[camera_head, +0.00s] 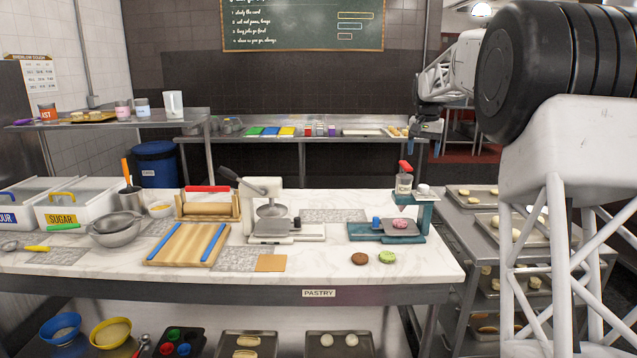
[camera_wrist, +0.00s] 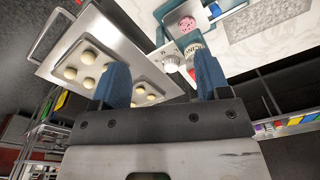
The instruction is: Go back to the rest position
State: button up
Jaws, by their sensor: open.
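My gripper (camera_wrist: 162,82) is open and empty, with two blue fingers spread apart in the wrist view. In the head view it hangs small (camera_head: 430,126) at the end of my arm, in the upper right, above the back of the marble worktop (camera_head: 320,285). Nothing is between the fingers. The teal press (camera_head: 388,231) with a pink round piece (camera_head: 400,224) on its plate stands on the worktop's right part, apart from my gripper. The pink piece also shows at the top of the wrist view (camera_wrist: 187,22).
A rack with trays of dough balls (camera_head: 478,197) stands right of the worktop. A white press (camera_head: 285,230), a wooden board (camera_head: 188,244), a metal bowl (camera_head: 116,231) and a brown and a green disc (camera_head: 387,257) are on the worktop. A shelf (camera_head: 350,137) runs along the back.

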jog(key=s+a+n, duration=0.1)
jog(key=s+a, duration=0.2)
jog(key=s, duration=0.8)
jog(key=s+a+n+t, duration=0.1)
jog(key=s+a, duration=0.2)
jog(key=s, duration=0.8)
jog(key=s+a, duration=0.3)
jog(key=s, duration=0.8)
jog(key=s+a+f+n, duration=0.1)
jog(key=s+f, duration=0.4)
jog(key=s, duration=0.5)
jog(key=s+a+f, duration=0.2)
jog(key=s+f, duration=0.3)
jog(key=s, duration=0.5)
jog(key=s+a+f+n+t, duration=0.1)
jog(key=s+f, duration=0.4)
jog(key=s, duration=0.5)
jog(key=shift+s+a+f+n, duration=0.15)
jog(key=shift+a+f+n, duration=0.05)
jog(key=shift+n, duration=0.1)
